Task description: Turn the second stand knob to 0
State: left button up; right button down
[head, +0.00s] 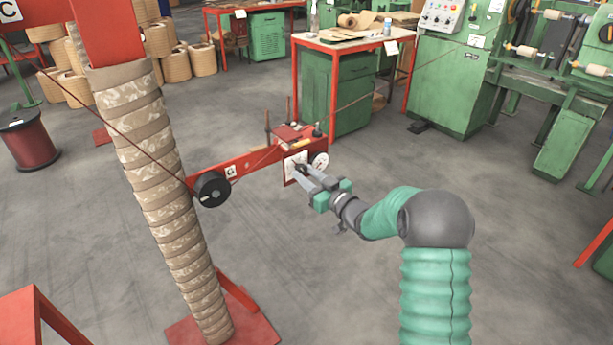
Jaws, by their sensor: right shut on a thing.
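A red stand arm (243,165) reaches from the tape-wrapped column toward the middle of the head view. At its right end is a square white dial plate (290,160) with a red edge, and a round white gauge (321,161) to its right. My right gripper (303,172) is in front of the square plate, its fingers closed on the small dark knob there. The fingers mostly hide the knob, and its pointer and the scale marks are too small to read. My left gripper is not in view.
The wrapped column (165,190) stands on a red base (250,330) at left. A black wheel (212,188) hangs on the stand arm, and a thin wire runs past it. A red-framed table (350,47) and green machine (450,70) stand behind.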

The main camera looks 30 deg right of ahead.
jog(key=n+b, duration=0.2)
jog(key=n, duration=0.3)
jog(key=shift+d+b, duration=0.1)
jog(key=shift+b, duration=0.2)
jog(key=n+b, duration=0.3)
jog(key=n, duration=0.1)
jog(key=shift+f+n, duration=0.1)
jog(key=shift+n, duration=0.3)
jog(key=n+b, duration=0.4)
jog(key=n, duration=0.1)
jog(key=shift+f+n, duration=0.1)
jog(key=shift+n, duration=0.2)
jog(key=shift+n+b, duration=1.65)
jog(key=shift+n, duration=0.35)
jog(key=c, duration=1.1)
grip_release()
jog(key=shift+o, duration=0.2)
jog(key=shift+r, duration=0.2)
jog(key=shift+s+r, duration=0.1)
jog(key=s+d+p, duration=0.1)
jog(key=s+p, duration=0.3)
jog(key=s, duration=1.2)
jog(key=shift+s+d, duration=0.15)
jog(key=shift+s, duration=0.1)
